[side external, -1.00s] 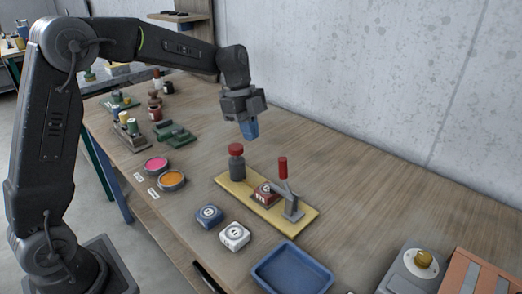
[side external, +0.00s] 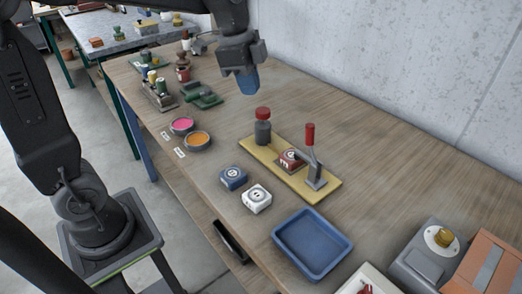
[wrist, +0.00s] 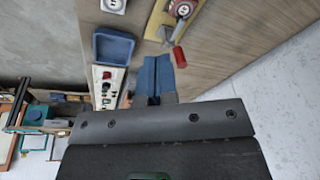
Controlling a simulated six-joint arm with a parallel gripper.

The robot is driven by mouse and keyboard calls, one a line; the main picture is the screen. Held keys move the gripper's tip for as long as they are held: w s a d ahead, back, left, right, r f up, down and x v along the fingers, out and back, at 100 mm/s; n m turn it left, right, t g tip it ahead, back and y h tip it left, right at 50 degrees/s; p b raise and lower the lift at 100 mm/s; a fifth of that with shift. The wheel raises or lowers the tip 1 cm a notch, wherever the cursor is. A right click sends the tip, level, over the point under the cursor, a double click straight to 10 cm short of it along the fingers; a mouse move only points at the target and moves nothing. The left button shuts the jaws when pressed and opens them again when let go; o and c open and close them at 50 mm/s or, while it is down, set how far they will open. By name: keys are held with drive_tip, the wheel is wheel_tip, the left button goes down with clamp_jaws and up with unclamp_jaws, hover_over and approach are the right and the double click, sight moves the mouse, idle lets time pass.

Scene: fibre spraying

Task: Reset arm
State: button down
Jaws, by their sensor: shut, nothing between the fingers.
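My gripper (side external: 247,80) has blue fingertips and hangs in the air above the wooden bench, pointing down. In the wrist view its blue fingers (wrist: 158,76) are together with nothing between them. Below it and to the right in the side view is a yellow board (side external: 325,193). My gripper is apart from all of these.
Pink (side external: 182,125) and orange (side external: 197,140) pots stand left. A grey box with a yellow knob (side external: 440,238) is at right. The wall side is clear.

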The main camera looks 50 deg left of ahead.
drive_tip(key=s+d+f+n+t+y, duration=0.1)
drive_tip(key=s+f+n+t, duration=0.1)
drive_tip(key=s+n, duration=0.9)
drive_tip(key=s+t, duration=0.1)
drive_tip(key=s, duration=0.4)
drive_tip(key=shift+s+d+n+t+y, duration=0.2)
drive_tip(key=shift+d+n+t+y, duration=0.1)
drive_tip(key=shift+t+y, duration=0.1)
